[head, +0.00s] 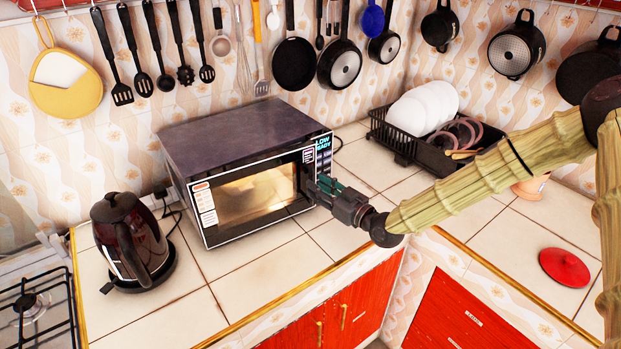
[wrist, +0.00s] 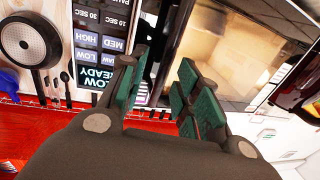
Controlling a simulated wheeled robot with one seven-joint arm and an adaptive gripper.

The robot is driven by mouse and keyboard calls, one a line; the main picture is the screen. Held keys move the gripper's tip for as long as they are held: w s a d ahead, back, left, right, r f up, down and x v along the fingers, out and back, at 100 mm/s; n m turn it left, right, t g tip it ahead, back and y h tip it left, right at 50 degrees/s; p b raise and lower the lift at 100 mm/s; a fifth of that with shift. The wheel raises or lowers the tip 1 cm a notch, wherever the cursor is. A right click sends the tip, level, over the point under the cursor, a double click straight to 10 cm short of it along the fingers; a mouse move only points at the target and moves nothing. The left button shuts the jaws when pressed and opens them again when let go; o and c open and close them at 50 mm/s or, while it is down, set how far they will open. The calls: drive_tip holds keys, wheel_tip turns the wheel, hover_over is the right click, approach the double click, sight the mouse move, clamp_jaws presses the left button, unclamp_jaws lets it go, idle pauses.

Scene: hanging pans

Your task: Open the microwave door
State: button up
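The microwave (head: 240,130) stands on the tiled counter with its door (head: 245,196) facing front; the door looks shut. Its window also shows in the wrist view (wrist: 215,40). The control panel (head: 322,155) is at the door's right side, and its buttons fill the upper left of the wrist view (wrist: 98,45). My gripper (head: 318,188) is at the door's right edge, just below the panel. In the wrist view its green-padded fingers (wrist: 160,85) are apart, with a dark strip between them, perhaps the handle. I cannot tell whether they touch it.
A dark kettle (head: 130,240) stands left of the microwave, with a stove (head: 35,310) beyond it. A black dish rack (head: 400,140) with plates is behind right. A red lid (head: 564,267) lies at the right. The counter in front of the microwave is clear.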

drive_tip(key=shift+p+x, duration=0.4)
drive_tip(key=shift+x, duration=1.35)
drive_tip(key=shift+s+a+r, duration=0.15)
drive_tip(key=shift+r, duration=0.05)
clamp_jaws()
